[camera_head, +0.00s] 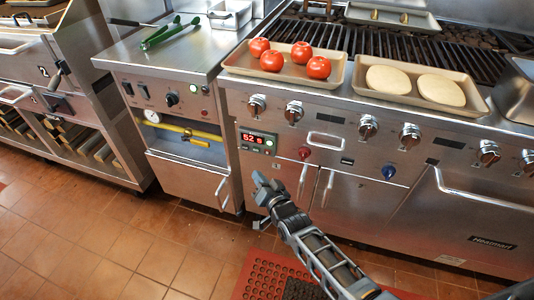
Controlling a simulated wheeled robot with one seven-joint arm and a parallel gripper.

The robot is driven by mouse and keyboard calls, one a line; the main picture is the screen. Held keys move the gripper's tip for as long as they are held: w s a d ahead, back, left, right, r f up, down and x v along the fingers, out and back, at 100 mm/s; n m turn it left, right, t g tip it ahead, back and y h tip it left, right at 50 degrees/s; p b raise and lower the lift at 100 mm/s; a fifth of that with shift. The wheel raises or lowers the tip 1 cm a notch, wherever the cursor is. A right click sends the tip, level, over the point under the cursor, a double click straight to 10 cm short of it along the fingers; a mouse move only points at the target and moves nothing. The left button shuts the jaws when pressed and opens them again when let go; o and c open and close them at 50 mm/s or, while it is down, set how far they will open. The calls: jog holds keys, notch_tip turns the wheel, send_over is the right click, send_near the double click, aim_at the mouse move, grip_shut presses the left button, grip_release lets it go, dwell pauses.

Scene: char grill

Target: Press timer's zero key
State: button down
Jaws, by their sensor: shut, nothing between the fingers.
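The timer (258,141) is a small dark panel on the grill's steel front, left of centre in the head view. It has a lit red display and a row of small buttons with a green one at its right. Which button is the zero key is too small to tell. My gripper (259,179) is shut and empty, a little below the timer in the picture. It does not cover the timer. The distance between fingertips and panel cannot be told from this view.
Several burner knobs (294,111) line the grill front. A red knob (304,153) and door handles are right of the timer. Trays with tomatoes (271,61) and flat dough rounds (388,80) rest on the grill top. A red mat (262,273) lies on the tiled floor.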

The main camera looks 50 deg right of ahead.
aim_at(267, 152)
jog(key=w+d+p, duration=0.2)
jog(key=d, duration=0.4)
jog(key=shift+w, duration=0.15)
jog(key=shift+d, duration=0.2)
dwell(1.8)
jog(key=shift+w+d, duration=0.1)
jog(key=shift+d, duration=0.2)
jog(key=shift+w+d+p, duration=0.15)
jog(key=shift+d+p, duration=0.2)
dwell(0.7)
dwell(0.3)
jog(key=shift+s+a, duration=0.3)
jog(key=shift+a, duration=0.45)
